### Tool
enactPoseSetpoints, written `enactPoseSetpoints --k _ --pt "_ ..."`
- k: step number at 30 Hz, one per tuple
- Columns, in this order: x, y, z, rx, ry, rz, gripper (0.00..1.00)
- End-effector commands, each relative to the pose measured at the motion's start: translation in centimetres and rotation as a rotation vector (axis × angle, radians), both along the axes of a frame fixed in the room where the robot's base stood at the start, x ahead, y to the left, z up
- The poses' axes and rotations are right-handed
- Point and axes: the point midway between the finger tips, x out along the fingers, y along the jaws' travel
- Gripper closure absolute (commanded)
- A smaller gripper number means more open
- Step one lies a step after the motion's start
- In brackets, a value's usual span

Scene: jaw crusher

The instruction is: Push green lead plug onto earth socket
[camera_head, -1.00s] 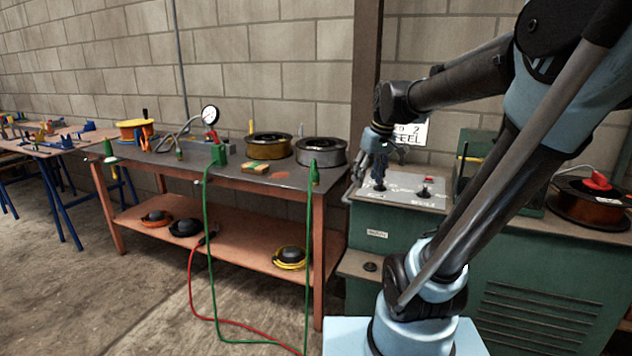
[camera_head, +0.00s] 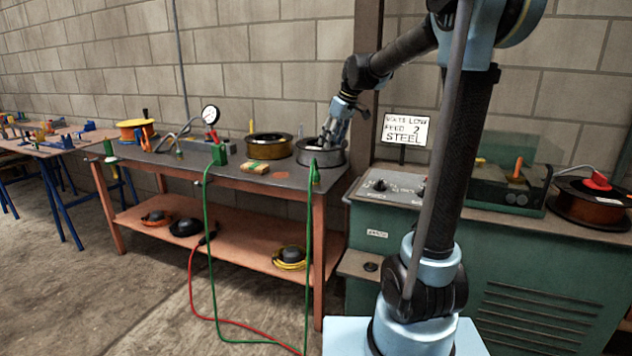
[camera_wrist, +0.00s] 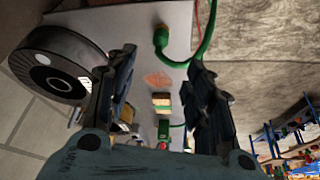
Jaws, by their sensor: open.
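The green lead plug (camera_head: 314,172) stands at the right front corner of the bench, with a green cable hanging from it. It also shows in the wrist view (camera_wrist: 161,38), with its cable curving right. My gripper (camera_head: 326,143) is open and empty, above the bench's right end and apart from the plug. In the wrist view its two fingers (camera_wrist: 160,70) stand wide apart, and the plug shows beyond the gap. The earth socket cannot be told for certain; a dark round fitting (camera_head: 371,267) sits on the green cabinet's ledge, below a small white label (camera_head: 377,234).
A grey reel (camera_head: 310,157) and a brass-coloured reel (camera_head: 268,147) stand behind the plug. A green block (camera_head: 218,155) and a gauge (camera_head: 210,115) are farther left. The green cabinet (camera_head: 400,260) stands right of the bench. A sign (camera_head: 405,130) stands behind it.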

Motion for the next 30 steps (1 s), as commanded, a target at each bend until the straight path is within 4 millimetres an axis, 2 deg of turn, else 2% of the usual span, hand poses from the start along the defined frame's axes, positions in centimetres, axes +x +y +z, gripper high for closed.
enactPoseSetpoints --k 5,8,24,30 --pt "0.1 0.1 -0.2 0.000 0.000 -0.001 0.52" --pt "0.4 0.4 -1.2 0.000 0.000 0.000 0.52" --pt "2.5 3.1 -9.7 0.000 0.000 -0.001 0.52" --pt "2.9 3.5 -11.1 0.000 0.001 -0.002 0.52"
